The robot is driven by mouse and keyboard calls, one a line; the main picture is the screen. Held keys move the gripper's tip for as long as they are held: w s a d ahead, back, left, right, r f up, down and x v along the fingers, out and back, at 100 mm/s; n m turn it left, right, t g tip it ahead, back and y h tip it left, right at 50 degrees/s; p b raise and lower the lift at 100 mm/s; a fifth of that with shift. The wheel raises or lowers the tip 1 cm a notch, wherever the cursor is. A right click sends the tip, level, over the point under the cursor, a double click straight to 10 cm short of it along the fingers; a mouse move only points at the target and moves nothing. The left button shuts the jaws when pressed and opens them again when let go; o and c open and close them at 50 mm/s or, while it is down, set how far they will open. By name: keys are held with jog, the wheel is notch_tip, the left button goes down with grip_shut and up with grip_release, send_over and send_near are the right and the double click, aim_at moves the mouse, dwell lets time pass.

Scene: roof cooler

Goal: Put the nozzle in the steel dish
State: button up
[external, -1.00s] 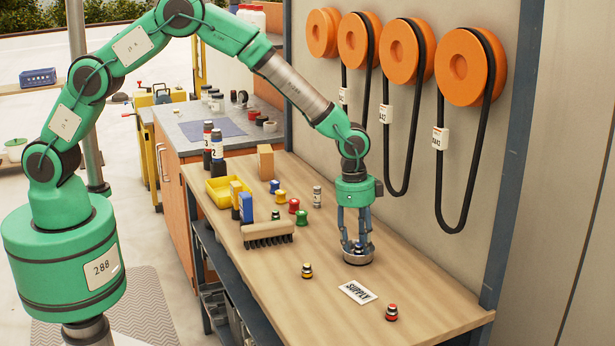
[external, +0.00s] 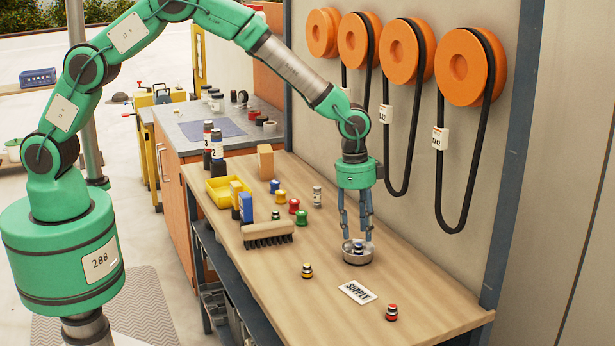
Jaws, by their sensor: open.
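The steel dish (external: 346,258) is a small round metal bowl on the wooden bench, below my gripper. A small nozzle (external: 359,249) with a blue band and dark and silver parts stands inside it, seemingly upright. My gripper (external: 357,236) points straight down just above the dish, its fingers open and apart with nothing between them. The fingertips are close over the rim and the nozzle; I cannot tell the exact gap.
A white SUPPLY card (external: 357,292) lies in front of the dish.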

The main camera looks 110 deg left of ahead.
jog(key=shift+r+p, duration=0.3)
jog(key=shift+r, duration=0.75)
jog(key=shift+d+r, duration=0.15)
jog(key=shift+r, duration=0.1)
jog(key=s+d+r+t, duration=0.1)
jog(key=s+d+r, duration=0.5)
jog(key=r, duration=0.3)
jog(key=s+d+r, duration=0.5)
jog(key=s+r, duration=0.1)
jog(key=r, duration=0.4)
jog(key=s+d+r+t, duration=0.1)
jog(key=s+d+r, duration=0.5)
jog(key=r, duration=0.3)
jog(key=s+d+r, duration=0.1)
jog(key=s+d, duration=0.2)
jog(key=s, duration=0.7)
jog(key=s+d+r+t, duration=0.1)
jog(key=s+d, duration=0.3)
jog(key=s, duration=0.6)
jog(key=s+d+r+t+b, duration=0.1)
jog(key=s+d+r, duration=0.1)
jog(key=s, duration=0.8)
jog(key=shift+s+d+r, duration=0.15)
jog(key=shift+s+d, duration=0.05)
jog(key=shift+d, duration=0.45)
